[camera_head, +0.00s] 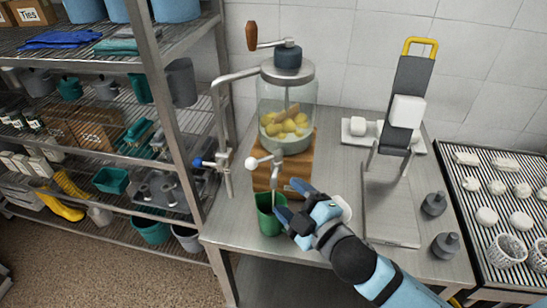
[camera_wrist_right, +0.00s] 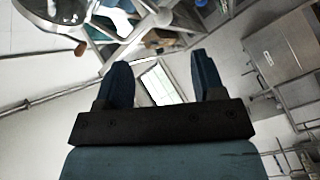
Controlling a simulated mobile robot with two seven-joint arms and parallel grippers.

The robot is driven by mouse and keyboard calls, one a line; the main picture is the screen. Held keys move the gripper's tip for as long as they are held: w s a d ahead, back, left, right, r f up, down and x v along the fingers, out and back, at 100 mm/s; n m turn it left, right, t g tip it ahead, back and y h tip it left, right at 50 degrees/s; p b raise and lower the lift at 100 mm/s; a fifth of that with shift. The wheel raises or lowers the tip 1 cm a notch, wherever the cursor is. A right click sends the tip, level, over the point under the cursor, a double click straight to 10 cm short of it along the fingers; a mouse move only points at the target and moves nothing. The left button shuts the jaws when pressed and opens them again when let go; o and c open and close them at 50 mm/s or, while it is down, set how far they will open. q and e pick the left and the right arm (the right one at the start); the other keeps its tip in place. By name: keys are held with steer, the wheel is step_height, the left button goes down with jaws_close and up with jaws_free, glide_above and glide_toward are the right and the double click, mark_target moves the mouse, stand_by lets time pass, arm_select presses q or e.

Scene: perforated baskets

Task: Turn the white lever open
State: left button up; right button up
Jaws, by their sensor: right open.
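The white lever is a rod with a round white knob (camera_head: 252,163) on the tap at the front of a glass dispenser (camera_head: 288,97). It sticks out to the left of the tap. A green cup (camera_head: 268,222) stands below the tap. My right gripper (camera_head: 289,199) is open, beside the cup's right rim and below and right of the white knob, apart from it. In the right wrist view the two blue fingers of my right gripper (camera_wrist_right: 162,78) are spread with nothing between them; the lever cannot be made out there. My left gripper is not in view.
A pipe with a blue-handled valve (camera_head: 198,163) stands left of the dispenser. A slicer-like device (camera_head: 392,205) with a yellow handle stands right, beside two dark weights (camera_head: 434,204). Wire shelves (camera_head: 120,150) fill the left; a slatted rack (camera_head: 500,205) is at the right.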

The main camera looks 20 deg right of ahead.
mark_target(256, 166)
steer(key=p+x, duration=0.2)
steer(key=x, duration=1.1)
steer(key=shift+w+a, duration=0.2)
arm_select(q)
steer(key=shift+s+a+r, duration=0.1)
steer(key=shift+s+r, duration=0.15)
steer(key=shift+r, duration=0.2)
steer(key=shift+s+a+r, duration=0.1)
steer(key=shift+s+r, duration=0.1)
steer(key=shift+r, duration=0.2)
